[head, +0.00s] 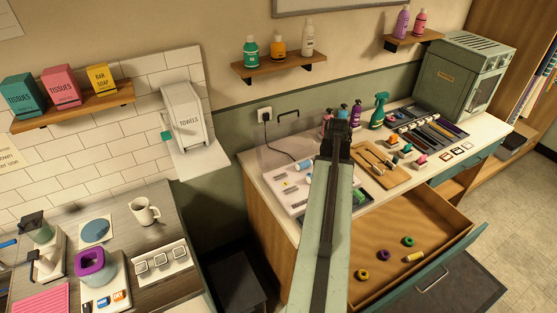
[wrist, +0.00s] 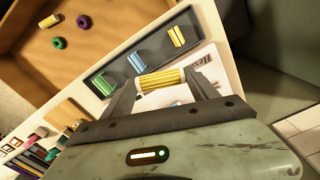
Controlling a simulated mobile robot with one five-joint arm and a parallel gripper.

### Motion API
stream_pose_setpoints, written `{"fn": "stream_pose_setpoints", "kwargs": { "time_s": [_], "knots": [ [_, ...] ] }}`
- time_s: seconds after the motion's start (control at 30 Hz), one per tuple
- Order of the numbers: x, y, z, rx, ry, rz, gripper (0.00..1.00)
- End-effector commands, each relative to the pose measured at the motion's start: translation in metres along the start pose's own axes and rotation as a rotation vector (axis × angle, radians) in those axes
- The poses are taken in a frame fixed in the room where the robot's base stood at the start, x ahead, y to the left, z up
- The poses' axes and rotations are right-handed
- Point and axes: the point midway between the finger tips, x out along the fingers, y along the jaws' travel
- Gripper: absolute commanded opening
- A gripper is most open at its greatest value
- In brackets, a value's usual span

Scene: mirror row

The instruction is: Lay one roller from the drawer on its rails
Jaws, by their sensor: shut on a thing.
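My gripper (wrist: 161,79) is shut on a yellow ribbed roller (wrist: 160,81), held crosswise between its fingers. Just beyond the roller in the wrist view lies a dark tray with rails (wrist: 115,65). It bears green rails (wrist: 102,84), blue rails (wrist: 137,62) and yellow rails (wrist: 177,37), spaced along it. The held roller is apart from the yellow rails in the picture; its height above the counter is unclear. In the head view my arm hides the roller and most of the tray. The open drawer (head: 435,225) holds another yellow roller (head: 413,257).
Green (head: 408,241), purple (head: 382,254) and yellow (head: 362,274) rings lie in the drawer. A wooden board with tools (head: 378,165), a green spray bottle (head: 378,110) and a grey cabinet (head: 462,80) crowd the counter right of my arm. A white sheet lies beside the railed tray.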

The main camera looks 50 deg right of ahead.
Motion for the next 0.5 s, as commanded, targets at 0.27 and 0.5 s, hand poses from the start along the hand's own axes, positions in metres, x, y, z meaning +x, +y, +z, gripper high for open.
{"fn": "stream_pose_setpoints", "kwargs": {
  "time_s": [0.27, 0.5],
  "knots": [
    [0.023, -0.050, -0.083, -0.145, 0.159, -0.026, 0.30],
    [0.033, -0.117, -0.166, -0.290, 0.342, -0.059, 0.30]
  ]
}}
